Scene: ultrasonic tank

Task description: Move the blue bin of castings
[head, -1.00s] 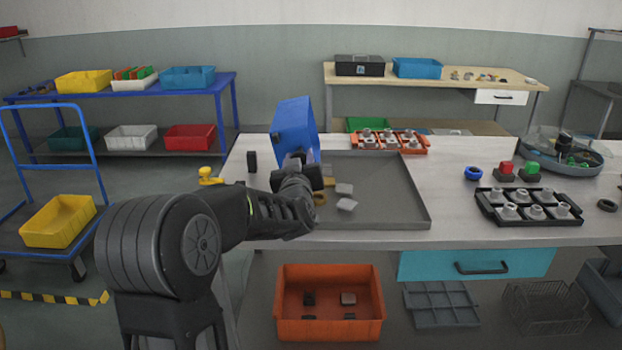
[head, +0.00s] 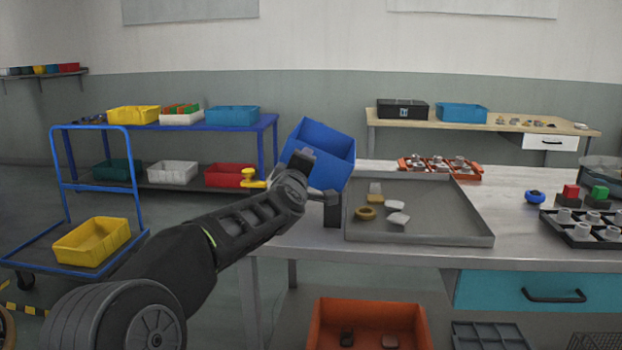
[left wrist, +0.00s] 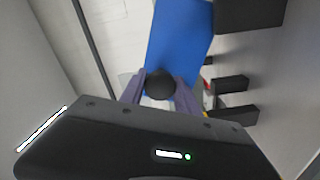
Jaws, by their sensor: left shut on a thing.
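The blue bin (head: 325,148) is held in the air, tilted, by the back left corner of the grey tray (head: 430,236). My left gripper (head: 303,163) is shut on it at its near left side. In the left wrist view the bin's blue wall (left wrist: 178,42) runs up from between the fingers (left wrist: 158,86). The inside of the bin is mostly hidden. Several small pieces lie in the tray: two pale grey castings (head: 397,219), a tan block (head: 375,192) and a brass-coloured ring (head: 365,213). My right gripper is not in view.
An orange rack of parts (head: 438,167) stands behind the tray, and a black rack (head: 585,228) to its right. An orange bin (head: 368,325) sits below. A blue trolley (head: 100,262) with a yellow bin stands left.

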